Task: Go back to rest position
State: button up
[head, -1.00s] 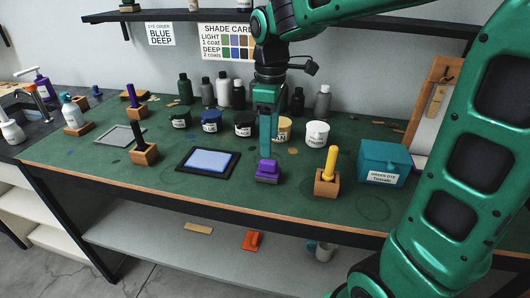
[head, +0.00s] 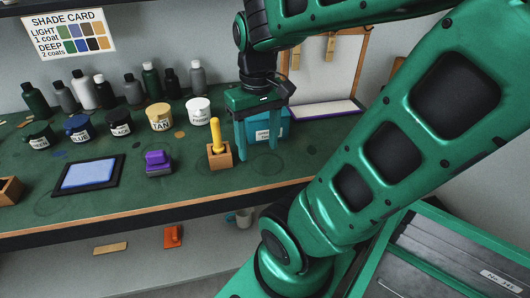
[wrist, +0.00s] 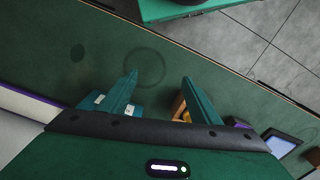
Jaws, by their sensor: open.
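My gripper (head: 257,154) is open and empty, its two fingers pointing down over the right part of the green bench top (head: 110,200). It hangs in front of the teal green-dye box (head: 272,128) and to the right of the yellow-handled tool in its wooden holder (head: 219,157). In the wrist view the gripper (wrist: 158,80) has bare bench between its fingertips, and the wooden holder (wrist: 179,106) shows partly behind one finger. The purple block (head: 158,163) stands on the bench, apart from the gripper.
A blue pad in a black tray (head: 88,174) lies left of the purple block. Several jars and bottles stand along the back, including the white jar (head: 198,111). A board (head: 333,60) leans at the back right. A grey-topped, green-edged unit (head: 440,250) stands at the lower right.

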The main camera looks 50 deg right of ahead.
jog(key=s, duration=0.1)
jog(key=s+f+m, duration=0.2)
jog(key=shift+s+d, duration=0.1)
jog(key=shift+s, duration=0.15)
jog(key=shift+r, duration=0.1)
dwell(0.9)
